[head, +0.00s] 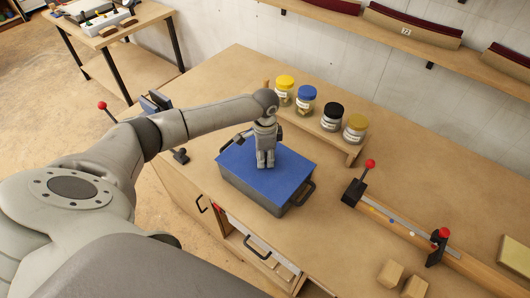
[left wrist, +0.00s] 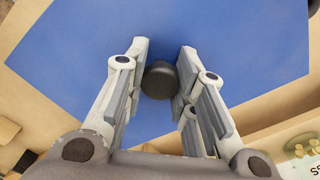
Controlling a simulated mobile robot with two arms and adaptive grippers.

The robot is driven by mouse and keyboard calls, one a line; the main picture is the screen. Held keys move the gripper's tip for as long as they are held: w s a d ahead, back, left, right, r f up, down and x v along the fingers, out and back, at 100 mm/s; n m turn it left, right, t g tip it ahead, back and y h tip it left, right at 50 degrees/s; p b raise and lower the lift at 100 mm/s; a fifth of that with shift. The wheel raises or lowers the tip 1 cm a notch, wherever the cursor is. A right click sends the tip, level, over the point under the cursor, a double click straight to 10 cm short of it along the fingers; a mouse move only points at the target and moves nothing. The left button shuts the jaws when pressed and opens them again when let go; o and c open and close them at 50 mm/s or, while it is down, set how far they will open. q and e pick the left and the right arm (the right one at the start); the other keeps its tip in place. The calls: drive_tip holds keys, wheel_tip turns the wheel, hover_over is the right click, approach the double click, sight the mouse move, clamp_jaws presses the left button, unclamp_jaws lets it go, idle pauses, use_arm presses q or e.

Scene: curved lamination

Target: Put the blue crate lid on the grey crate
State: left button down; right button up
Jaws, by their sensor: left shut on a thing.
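The blue crate lid (head: 242,174) is a flat blue panel over the top of the grey crate (head: 252,201) on the workbench. It looks level and roughly lined up with the crate; whether it is fully seated all round I cannot tell. In the left wrist view the lid (left wrist: 235,50) fills most of the picture, with a round black knob (left wrist: 159,80) near its middle. My left gripper (head: 265,163) points down over the lid. Its fingers in the left wrist view (left wrist: 160,82) are on both sides of the knob, shut on it. My right gripper is not in view.
Several jars with coloured caps (head: 307,94) stand on a wooden riser (head: 350,154) behind the crate. A clamp fixture with red knobs (head: 370,163) and wooden blocks (head: 390,273) are at the right. Bare bench top (head: 320,225) lies between crate and fixture.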

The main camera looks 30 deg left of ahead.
use_arm(q)
drive_tip(key=c, duration=1.1)
unclamp_jaws()
